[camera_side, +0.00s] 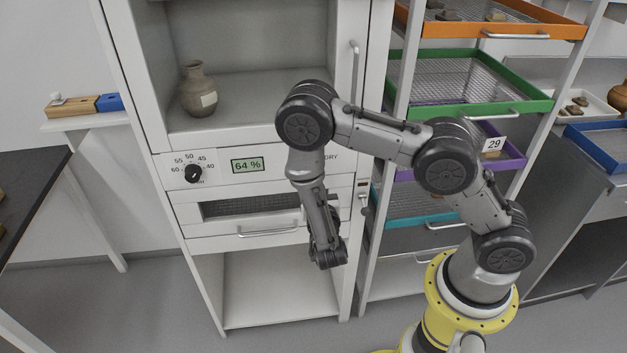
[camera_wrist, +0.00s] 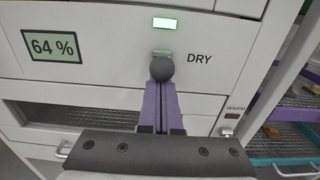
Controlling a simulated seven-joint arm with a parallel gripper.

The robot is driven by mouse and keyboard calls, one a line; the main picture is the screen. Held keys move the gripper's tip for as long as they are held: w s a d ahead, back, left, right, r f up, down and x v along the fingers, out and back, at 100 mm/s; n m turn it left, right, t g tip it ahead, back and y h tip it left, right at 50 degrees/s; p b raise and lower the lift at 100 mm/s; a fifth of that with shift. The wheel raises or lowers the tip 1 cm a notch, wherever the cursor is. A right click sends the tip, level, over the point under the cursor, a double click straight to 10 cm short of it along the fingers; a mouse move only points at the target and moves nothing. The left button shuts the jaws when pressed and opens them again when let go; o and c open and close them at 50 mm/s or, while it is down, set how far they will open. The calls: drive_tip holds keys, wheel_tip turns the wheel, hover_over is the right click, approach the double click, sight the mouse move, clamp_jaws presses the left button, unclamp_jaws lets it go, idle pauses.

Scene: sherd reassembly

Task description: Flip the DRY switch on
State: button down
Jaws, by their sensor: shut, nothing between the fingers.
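The DRY switch (camera_wrist: 161,69) shows in the wrist view as a dark round knob in front of a small pale plate, left of the printed word DRY. I cannot tell for sure which way its lever is tilted. A lit green lamp (camera_wrist: 165,23) is just above it. My gripper (camera_wrist: 160,86) has its purple fingers shut together with nothing between them. The fingertips are right at the knob's lower side in the picture; whether they touch it I cannot tell. In the side view my arm hides the switch and the fingers, and part of the DRY label (camera_side: 330,157) shows.
The cabinet panel carries a 64 % display (camera_wrist: 53,46), also in the side view (camera_side: 248,165), and a dial (camera_side: 193,173). A WARM switch (camera_wrist: 227,131) is lower right. A drawer with a handle (camera_side: 268,232) is below. A jar (camera_side: 198,90) stands inside the cabinet.

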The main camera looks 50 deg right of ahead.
drive_tip(key=shift+r, duration=0.55)
drive_tip(key=v, duration=0.8)
idle(0.7)
drive_tip(key=shift+d, duration=0.1)
